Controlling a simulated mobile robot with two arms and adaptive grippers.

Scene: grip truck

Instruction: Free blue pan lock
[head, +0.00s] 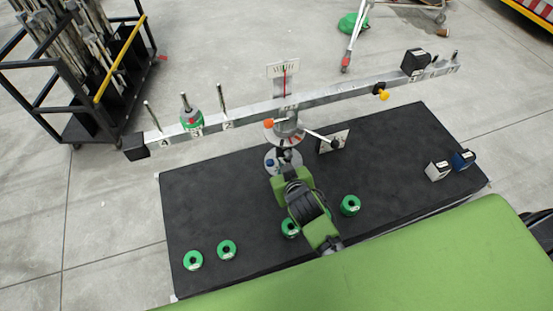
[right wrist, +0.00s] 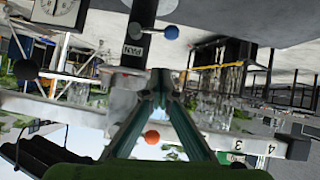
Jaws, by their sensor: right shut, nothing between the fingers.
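The blue pan lock knob is a small blue ball on a short lever; it shows in the right wrist view (right wrist: 172,32) beside a black column with a "PAN" label (right wrist: 133,50). In the head view the knob (head: 270,162) is a small blue spot low on the central stand (head: 284,130). My right gripper (right wrist: 160,75) is shut and empty, its fingertips close together just short of the knob in the picture. I cannot tell whether they touch it. In the head view my right wrist hides part of the stand's base. My left gripper is not in view.
A long grey balance beam (head: 330,97) crosses above the black table (head: 220,200), carrying a green weight (head: 191,120) and a black block (head: 415,62). An orange knob (head: 268,123) and a black-ended lever (head: 336,143) stick out from the stand. Green rings (head: 226,249) lie in front.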

